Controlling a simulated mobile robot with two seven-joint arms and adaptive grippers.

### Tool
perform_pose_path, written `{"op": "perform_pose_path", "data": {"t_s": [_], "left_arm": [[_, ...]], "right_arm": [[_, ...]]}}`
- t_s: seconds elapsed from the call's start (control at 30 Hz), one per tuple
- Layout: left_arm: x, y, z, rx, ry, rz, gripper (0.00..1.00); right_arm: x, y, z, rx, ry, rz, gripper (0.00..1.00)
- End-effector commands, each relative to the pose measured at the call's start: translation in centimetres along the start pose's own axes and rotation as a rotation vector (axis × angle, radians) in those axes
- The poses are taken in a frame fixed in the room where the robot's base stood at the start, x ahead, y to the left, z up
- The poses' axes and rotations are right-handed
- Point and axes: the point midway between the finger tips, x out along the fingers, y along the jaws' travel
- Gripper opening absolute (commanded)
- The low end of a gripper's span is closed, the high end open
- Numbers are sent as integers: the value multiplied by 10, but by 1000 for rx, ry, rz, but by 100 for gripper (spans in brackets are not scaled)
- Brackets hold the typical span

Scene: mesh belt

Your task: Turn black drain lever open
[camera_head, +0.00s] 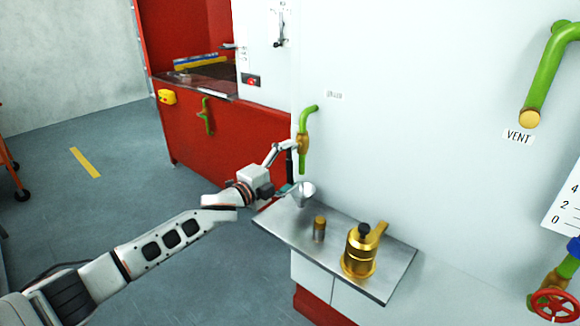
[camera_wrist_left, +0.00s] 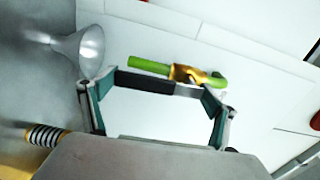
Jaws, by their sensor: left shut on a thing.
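The drain valve is a brass body (camera_head: 303,144) on a green bent pipe (camera_head: 308,118) on the white wall; the brass body also shows in the wrist view (camera_wrist_left: 187,74). Its black lever (camera_head: 289,162) points down along the left of the pipe. In the wrist view the black lever (camera_wrist_left: 145,82) lies across the space between my fingertips. My left gripper (camera_head: 286,168) is shut on the lever, fingers wide apart along its length. The wrist view shows this gripper too (camera_wrist_left: 150,88). My right gripper is out of view.
A metal funnel (camera_head: 303,191) stands just below the valve, close to my lower finger. A steel shelf (camera_head: 290,222) carries a small brass-topped cylinder (camera_head: 319,229) and a golden pot (camera_head: 359,254). A green vent pipe (camera_head: 545,75) is at far right. Open floor lies left.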

Motion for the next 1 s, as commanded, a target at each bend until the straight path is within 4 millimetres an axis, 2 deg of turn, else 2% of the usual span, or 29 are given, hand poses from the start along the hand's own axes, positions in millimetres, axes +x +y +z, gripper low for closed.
{"op": "perform_pose_path", "data": {"t_s": [0.23, 0.27, 0.3, 0.67, 0.87, 1.0], "left_arm": [[0, 1, 0, 0, -1, 2, 49], [0, 1, 0, 0, -1, 2, 92], [0, 1, 0, -1, -1, 2, 100], [-4, 1, 0, -1, 0, 1, 100], [-28, 1, 1, 1, -1, 1, 100], [-55, 1, 1, 0, 0, 2, 100]], "right_arm": [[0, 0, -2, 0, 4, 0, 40], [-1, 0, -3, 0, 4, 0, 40], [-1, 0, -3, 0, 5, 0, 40], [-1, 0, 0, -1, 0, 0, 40], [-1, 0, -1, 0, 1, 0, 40], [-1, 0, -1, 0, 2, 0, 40]]}}
